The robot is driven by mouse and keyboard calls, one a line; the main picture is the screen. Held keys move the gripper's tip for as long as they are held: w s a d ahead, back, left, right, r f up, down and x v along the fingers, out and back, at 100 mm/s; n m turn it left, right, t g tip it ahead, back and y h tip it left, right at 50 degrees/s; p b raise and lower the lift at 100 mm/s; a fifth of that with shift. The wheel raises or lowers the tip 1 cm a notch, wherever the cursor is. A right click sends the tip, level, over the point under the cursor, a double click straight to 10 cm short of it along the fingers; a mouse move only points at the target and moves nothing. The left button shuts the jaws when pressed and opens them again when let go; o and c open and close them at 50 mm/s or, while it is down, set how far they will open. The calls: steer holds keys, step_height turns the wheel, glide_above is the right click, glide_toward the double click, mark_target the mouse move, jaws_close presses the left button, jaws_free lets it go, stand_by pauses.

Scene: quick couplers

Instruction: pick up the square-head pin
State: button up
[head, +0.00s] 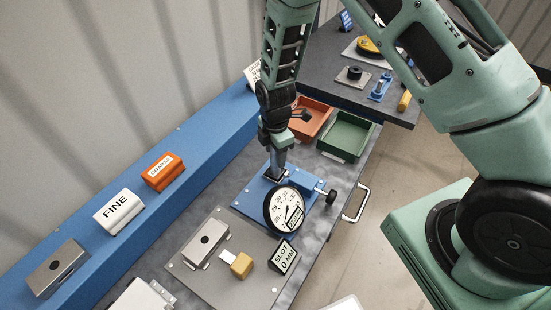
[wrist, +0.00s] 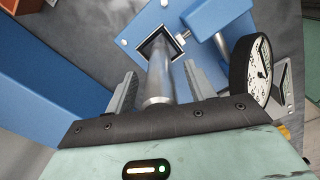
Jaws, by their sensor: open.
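The square-head pin, a grey metal cylinder (wrist: 160,82), stands in a dark square opening in the blue fixture (wrist: 120,20). Its head is not clearly visible. My gripper (wrist: 160,72) is open, with one finger on each side of the pin; I see gaps between the fingers and the shaft. In the head view my gripper (head: 276,142) points down over the blue fixture (head: 250,196), and the pin (head: 278,160) shows just below it.
A round dial gauge (head: 288,209) and a black knob (head: 331,197) are close beside the pin. A grey plate (head: 215,285) with a yellow block (head: 241,265) lies in front. Orange (head: 314,130) and green (head: 345,151) trays stand behind. A blue rail (head: 195,140) runs along the left.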

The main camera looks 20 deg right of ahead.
jaws_close()
steer(key=shift+w+r, duration=0.1)
stand_by(0.3)
